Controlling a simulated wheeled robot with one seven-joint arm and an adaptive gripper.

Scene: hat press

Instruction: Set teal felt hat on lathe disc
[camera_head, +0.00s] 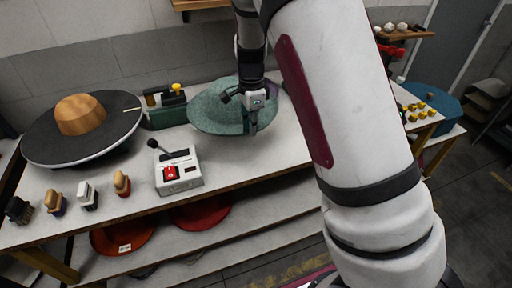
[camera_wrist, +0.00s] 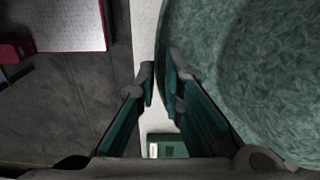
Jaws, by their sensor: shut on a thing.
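The teal felt hat (camera_head: 212,112) is near the back of the workbench in the head view, behind the control box. My gripper (camera_head: 249,124) is at its front right side, shut on its brim. In the wrist view the hat (camera_wrist: 260,75) fills the right side, and its brim edge runs between the fingers (camera_wrist: 163,85). Whether the hat touches the bench is hard to tell. The lathe disc (camera_head: 48,140) is a wide dark disc at the left of the bench, with a wooden crown block (camera_head: 80,113) on its middle. The disc carries no hat.
A control box (camera_head: 178,174) with a lever and red switch stands at the bench front. Several brushes and small tools (camera_head: 87,195) line the front left. A green box (camera_head: 166,115) stands between disc and hat. A blue hat (camera_head: 432,102) lies far right; red hats (camera_head: 203,214) lie below.

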